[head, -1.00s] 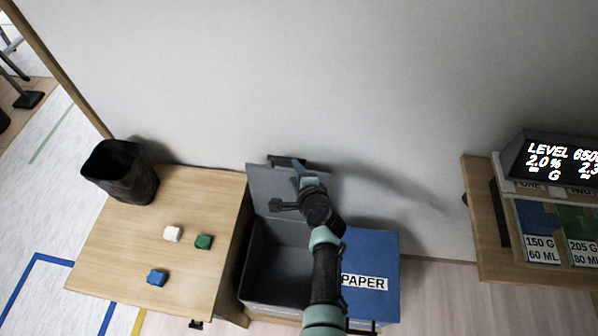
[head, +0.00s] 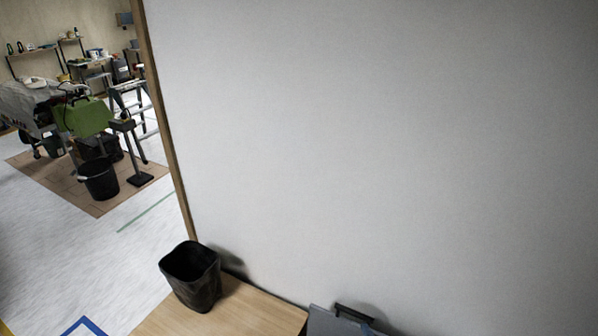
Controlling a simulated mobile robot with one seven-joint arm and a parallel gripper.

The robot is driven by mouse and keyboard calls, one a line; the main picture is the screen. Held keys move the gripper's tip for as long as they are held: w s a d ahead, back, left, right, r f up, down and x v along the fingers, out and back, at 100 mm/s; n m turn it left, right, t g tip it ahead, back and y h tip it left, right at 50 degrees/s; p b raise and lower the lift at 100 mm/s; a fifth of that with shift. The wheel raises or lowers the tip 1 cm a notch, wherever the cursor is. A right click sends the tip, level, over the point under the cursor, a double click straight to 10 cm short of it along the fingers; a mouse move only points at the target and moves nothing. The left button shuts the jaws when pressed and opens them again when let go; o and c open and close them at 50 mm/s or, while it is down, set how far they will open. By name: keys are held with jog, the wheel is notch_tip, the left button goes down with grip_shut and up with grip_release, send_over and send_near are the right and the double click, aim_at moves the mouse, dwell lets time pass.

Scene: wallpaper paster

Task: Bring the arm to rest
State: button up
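My arm and gripper do not show clearly in the head view now. A small blue-grey piece (head: 367,328) at the bottom edge may be part of my arm, but I cannot tell. The raised grey lid (head: 325,322) of a bin shows at the bottom edge, close to the wall. The bin's body is out of the picture.
A black waste basket (head: 192,280) stands on a wooden table (head: 232,312) by the white wall (head: 380,150). A wooden post (head: 167,120) ends the wall. Beyond it are a green machine (head: 85,118), a black bucket (head: 98,180) and shelves (head: 60,55). Floor between is clear.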

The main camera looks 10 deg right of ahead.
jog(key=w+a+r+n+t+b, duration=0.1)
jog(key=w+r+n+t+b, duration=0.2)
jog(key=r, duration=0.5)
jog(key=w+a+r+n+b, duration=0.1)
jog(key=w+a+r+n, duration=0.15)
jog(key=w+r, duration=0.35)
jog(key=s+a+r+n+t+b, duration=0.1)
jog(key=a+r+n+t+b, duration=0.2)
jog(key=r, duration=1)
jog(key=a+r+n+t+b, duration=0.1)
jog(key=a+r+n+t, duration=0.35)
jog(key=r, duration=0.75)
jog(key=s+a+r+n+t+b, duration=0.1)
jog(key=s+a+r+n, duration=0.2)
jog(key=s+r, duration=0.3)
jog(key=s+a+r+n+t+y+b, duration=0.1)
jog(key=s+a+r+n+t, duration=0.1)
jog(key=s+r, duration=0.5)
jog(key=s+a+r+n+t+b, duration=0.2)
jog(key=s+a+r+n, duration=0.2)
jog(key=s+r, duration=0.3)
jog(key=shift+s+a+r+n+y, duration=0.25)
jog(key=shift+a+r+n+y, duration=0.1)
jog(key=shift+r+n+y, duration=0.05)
